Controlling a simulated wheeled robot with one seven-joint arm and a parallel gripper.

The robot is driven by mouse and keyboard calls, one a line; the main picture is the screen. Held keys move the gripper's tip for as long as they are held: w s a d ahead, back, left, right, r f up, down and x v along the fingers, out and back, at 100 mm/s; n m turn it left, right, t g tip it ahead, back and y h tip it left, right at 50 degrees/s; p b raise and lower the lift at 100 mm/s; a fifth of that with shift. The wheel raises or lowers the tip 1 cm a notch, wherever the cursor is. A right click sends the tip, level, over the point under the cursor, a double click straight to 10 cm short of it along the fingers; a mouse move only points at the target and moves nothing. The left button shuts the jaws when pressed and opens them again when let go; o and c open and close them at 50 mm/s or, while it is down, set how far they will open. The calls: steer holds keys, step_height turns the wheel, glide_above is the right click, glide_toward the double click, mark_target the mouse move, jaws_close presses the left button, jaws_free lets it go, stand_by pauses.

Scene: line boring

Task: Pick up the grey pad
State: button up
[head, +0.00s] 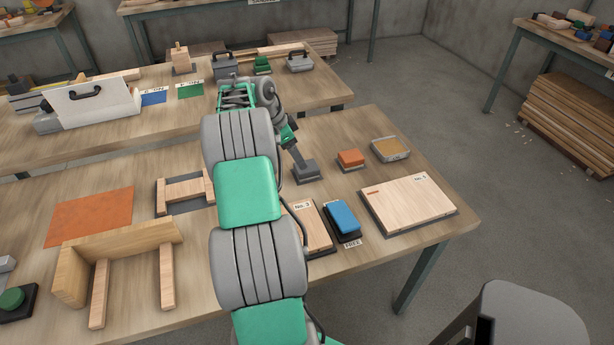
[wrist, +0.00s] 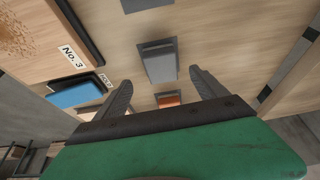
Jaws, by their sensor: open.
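The grey pad (head: 307,170) lies on the near workbench, left of an orange block. In the wrist view the grey pad (wrist: 160,62) is a grey rectangle with a darker strip at one end, above the gap between the fingertips. My gripper (head: 296,152) reaches over the bench just by the pad, and its fingers partly hide the pad in the head view. In the wrist view my gripper (wrist: 162,78) is open, with its two fingers spread wide and nothing between them. I cannot tell the exact height of the fingers over the pad.
The orange block (head: 351,158) and a shallow tray (head: 391,149) stand to the right of the pad. A blue pad (head: 342,217) and wooden boards (head: 412,200) lie nearer the front edge. A wooden frame (head: 120,255) stands at the left. The bench (head: 375,120) behind the orange block is clear.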

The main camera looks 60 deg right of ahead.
mark_target(307, 170)
steer(key=x, duration=0.2)
steer(key=p+x, duration=0.1)
steer(key=x, duration=0.5)
steer(key=shift+s+d+f, duration=0.1)
steer(key=shift+s+d, duration=0.2)
steer(key=shift+d, duration=0.05)
steer(key=shift+c, duration=0.5)
steer(key=c, duration=1.4)
